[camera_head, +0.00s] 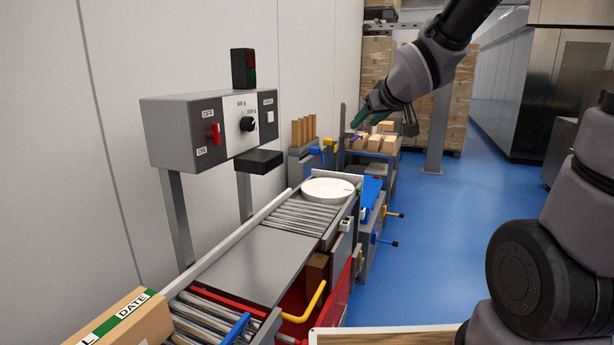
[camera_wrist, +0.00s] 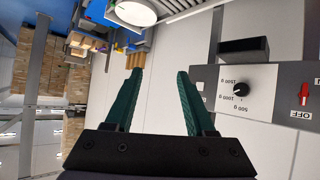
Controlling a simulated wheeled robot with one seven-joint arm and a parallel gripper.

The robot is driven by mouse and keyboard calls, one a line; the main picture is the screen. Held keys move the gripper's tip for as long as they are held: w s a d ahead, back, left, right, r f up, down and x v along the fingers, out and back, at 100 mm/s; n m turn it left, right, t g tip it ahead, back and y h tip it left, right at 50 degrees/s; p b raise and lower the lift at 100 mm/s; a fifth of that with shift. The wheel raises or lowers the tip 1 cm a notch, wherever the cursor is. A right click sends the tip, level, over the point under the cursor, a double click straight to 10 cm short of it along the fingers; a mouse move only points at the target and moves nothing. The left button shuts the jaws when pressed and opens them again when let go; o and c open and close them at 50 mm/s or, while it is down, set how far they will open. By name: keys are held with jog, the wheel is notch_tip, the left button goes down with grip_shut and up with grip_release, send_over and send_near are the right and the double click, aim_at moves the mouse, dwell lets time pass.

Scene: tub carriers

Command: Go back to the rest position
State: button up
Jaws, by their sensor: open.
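My gripper (camera_head: 388,118) is raised in the air at the upper middle of the head view, in front of the stacked boxes at the back. In the wrist view its two green fingers (camera_wrist: 158,88) stand apart with nothing between them. The wrist view looks upside down at the wall and the control box (camera_wrist: 262,92). The gripper touches nothing that I can see.
A grey control box (camera_head: 210,130) with a red switch and a black knob stands by the left wall. A roller conveyor (camera_head: 300,215) carries a white round plate (camera_head: 328,189). A cardboard box (camera_head: 128,320) lies at the front left. Blue floor (camera_head: 430,240) on the right is clear.

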jog(key=s+d+r+m+g, duration=0.2)
jog(key=s+d+m, duration=0.2)
jog(key=s, duration=0.5)
jog(key=s+d+r+m+g+h, duration=0.1)
jog(key=s+d+m, duration=0.3)
jog(key=s, duration=0.6)
jog(key=d+r, duration=0.1)
jog(key=d, duration=0.1)
jog(key=shift+s+d+r+g, duration=0.2)
jog(key=shift+d+g, duration=0.15)
jog(key=shift+g, duration=0.05)
